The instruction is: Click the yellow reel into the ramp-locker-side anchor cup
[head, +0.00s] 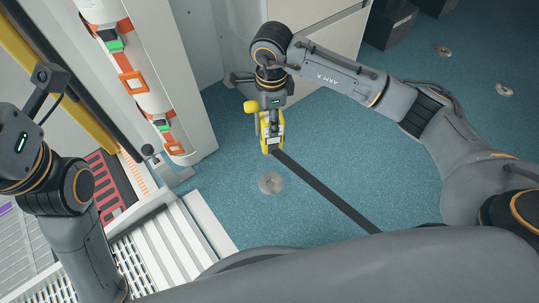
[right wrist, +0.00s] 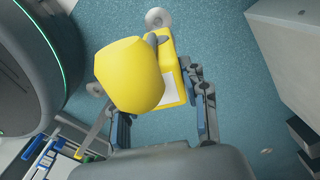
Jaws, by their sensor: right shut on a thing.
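The yellow reel (head: 266,134) is in my right gripper (head: 273,118), above the blue floor. In the right wrist view the reel's yellow body (right wrist: 174,60), with a pale label, sits between the fingers, behind a large rounded yellow knob (right wrist: 130,75). A dark strap (head: 325,190) runs from the reel to the lower right in the head view. A round metal anchor cup (head: 270,182) is on the floor just below the reel in the picture, apart from it. A cup also shows beyond the reel in the right wrist view (right wrist: 158,17). My left gripper is out of frame.
More floor cups (head: 443,50) (head: 504,88) lie at the upper right. A white cabinet (head: 305,35) stands behind my right gripper. A white rack with orange-banded cylinders (head: 135,60) is at left, beside a slatted ramp (head: 160,250). Open floor surrounds the near cup.

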